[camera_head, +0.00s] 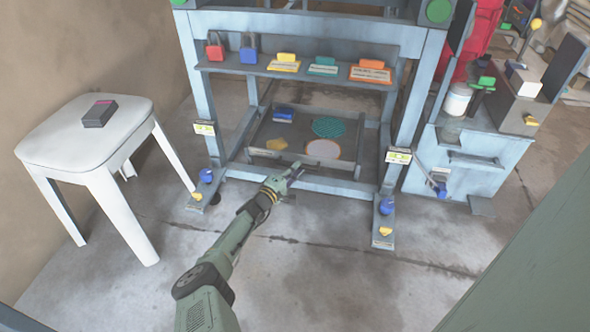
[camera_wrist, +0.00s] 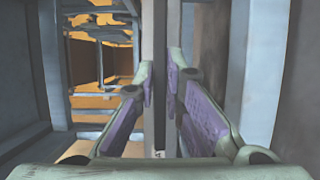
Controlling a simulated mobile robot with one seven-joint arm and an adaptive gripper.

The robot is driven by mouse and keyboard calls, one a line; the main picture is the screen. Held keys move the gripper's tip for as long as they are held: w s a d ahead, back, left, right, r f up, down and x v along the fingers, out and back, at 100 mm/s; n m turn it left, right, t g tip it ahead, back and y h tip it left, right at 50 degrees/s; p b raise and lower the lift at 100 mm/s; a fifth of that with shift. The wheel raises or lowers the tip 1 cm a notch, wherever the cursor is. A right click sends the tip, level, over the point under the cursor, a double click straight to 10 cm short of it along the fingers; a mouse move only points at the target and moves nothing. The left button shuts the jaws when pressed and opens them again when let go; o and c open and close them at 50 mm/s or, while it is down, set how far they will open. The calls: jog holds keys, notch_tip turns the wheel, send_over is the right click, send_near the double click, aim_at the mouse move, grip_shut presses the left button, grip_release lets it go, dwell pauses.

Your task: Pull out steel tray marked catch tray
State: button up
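A grey steel tray (camera_head: 290,133) sits low between the legs of the press frame. It carries a blue block, a yellow piece, a green disc and a pale disc with an orange rim. I cannot read a catch tray label on it. My gripper (camera_head: 296,169) is at the tray's front edge, near its middle. In the wrist view my gripper (camera_wrist: 160,84) has its two purple-padded fingers a small gap apart, on either side of a narrow grey upright strip. I cannot tell whether they touch it.
The press frame's legs (camera_head: 410,110) flank the tray, with a shelf (camera_head: 310,74) of padlocks and colored tags above. A white stool (camera_head: 70,135) with a dark box (camera_head: 100,113) stands left. A blue-grey cabinet (camera_head: 455,160) stands right. The floor in front is clear.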

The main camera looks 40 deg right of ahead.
grip_shut()
dwell(0.4)
